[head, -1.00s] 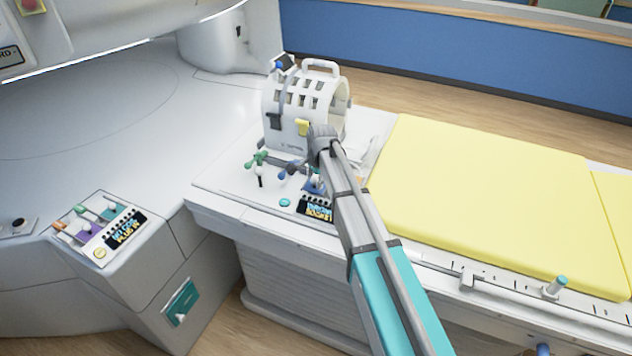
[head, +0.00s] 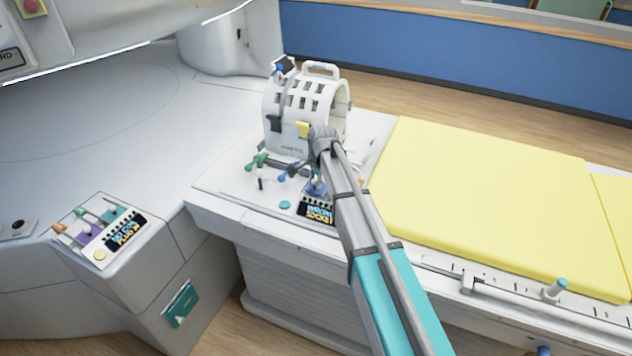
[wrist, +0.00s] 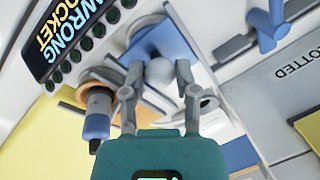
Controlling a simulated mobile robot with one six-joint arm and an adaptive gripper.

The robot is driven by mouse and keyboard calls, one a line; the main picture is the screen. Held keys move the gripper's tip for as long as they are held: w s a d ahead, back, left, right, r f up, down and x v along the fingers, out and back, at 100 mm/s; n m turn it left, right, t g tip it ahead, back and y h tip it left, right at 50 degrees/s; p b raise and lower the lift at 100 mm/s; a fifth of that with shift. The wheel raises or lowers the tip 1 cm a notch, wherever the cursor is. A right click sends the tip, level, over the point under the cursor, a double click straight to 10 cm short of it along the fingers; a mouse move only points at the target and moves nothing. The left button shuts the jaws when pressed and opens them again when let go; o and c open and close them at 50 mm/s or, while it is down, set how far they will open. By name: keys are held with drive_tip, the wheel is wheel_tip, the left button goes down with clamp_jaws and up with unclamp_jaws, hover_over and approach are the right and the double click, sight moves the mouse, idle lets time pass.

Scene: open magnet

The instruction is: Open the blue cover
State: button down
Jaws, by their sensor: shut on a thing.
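The blue cover (wrist: 176,40) is a flat blue flap with a round white knob (wrist: 160,73), seen close up in the wrist view. My gripper (wrist: 158,68) is shut on this knob, with one finger on each side of it. In the head view a small part of the blue cover (head: 318,189) shows beside my arm, on the table end just behind the display. My wrist and arm hide much of it there. The fingertips do not show clearly in the head view.
A lit display (head: 315,210) reading "WRONG SOCKET" lies just in front. Blue (head: 287,174) and green (head: 258,161) plugs stand to the left. A white coil (head: 305,108) stands behind. A yellow mattress (head: 480,205) fills the right.

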drive_tip(key=w, duration=0.2)
drive_tip(key=w+d, duration=0.1)
drive_tip(key=w, duration=0.1)
drive_tip(key=w+d, duration=0.1)
drive_tip(key=shift+w+d, duration=0.1)
drive_tip(key=shift+w, duration=0.3)
drive_tip(key=shift+s, duration=0.1)
drive_tip(key=shift+c, duration=1.9)
unclamp_jaws()
drive_tip(key=shift+r, duration=0.1)
